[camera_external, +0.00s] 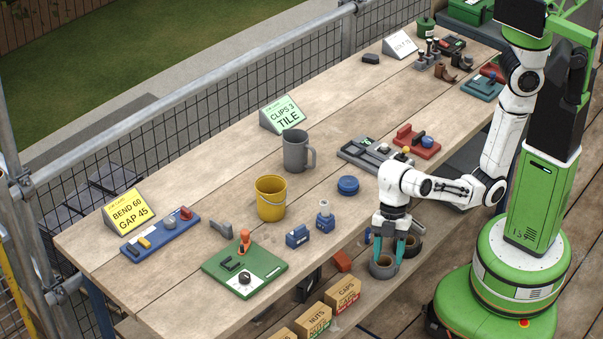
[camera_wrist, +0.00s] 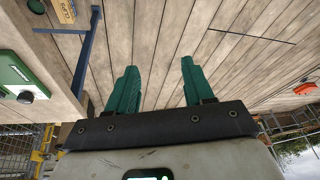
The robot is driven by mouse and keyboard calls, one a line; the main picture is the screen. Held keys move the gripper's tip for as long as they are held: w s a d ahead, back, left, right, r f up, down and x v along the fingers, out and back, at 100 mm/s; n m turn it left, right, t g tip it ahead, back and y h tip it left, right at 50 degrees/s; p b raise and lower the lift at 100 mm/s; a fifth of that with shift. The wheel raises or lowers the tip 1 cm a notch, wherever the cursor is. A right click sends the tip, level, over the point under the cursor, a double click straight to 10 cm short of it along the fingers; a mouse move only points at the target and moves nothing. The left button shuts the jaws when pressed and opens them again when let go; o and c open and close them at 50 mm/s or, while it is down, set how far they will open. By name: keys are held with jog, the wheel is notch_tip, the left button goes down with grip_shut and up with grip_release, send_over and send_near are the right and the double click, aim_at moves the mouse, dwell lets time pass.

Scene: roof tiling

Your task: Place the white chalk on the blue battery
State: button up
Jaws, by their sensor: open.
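My gripper (camera_external: 388,249) hangs at the front edge of the workbench, with its teal fingers pointing down, apart and empty. In the wrist view its fingers (camera_wrist: 155,88) are spread over bare floorboards. A small blue block (camera_external: 297,237), which looks like the blue battery, sits on the bench left of my gripper. Just right of it stands another blue block (camera_external: 326,225) with a small whitish upright piece (camera_external: 325,207) on top. That piece may be the white chalk, but it is too small to be sure. Neither thing shows clearly in the wrist view.
A yellow bucket (camera_external: 271,203), grey mug (camera_external: 296,152) and round blue tin (camera_external: 348,186) stand behind the blocks. A green board (camera_external: 240,270) lies to the left. Boxes (camera_external: 342,293) sit low at the front.

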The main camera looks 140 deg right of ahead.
jog(key=s+a+f+m+g, duration=0.1)
jog(key=s+a+f, duration=0.15)
jog(key=s, duration=0.25)
jog(key=s+a+f+m, duration=0.2)
jog(key=s+a, duration=0.2)
jog(key=s+d+f+m+g+h, duration=0.1)
jog(key=s+d+m+h, duration=0.1)
jog(key=s, duration=0.8)
jog(key=shift+s+d+f+h, duration=0.15)
jog(key=shift+s+d+h, duration=0.2)
jog(key=shift+d, duration=0.1)
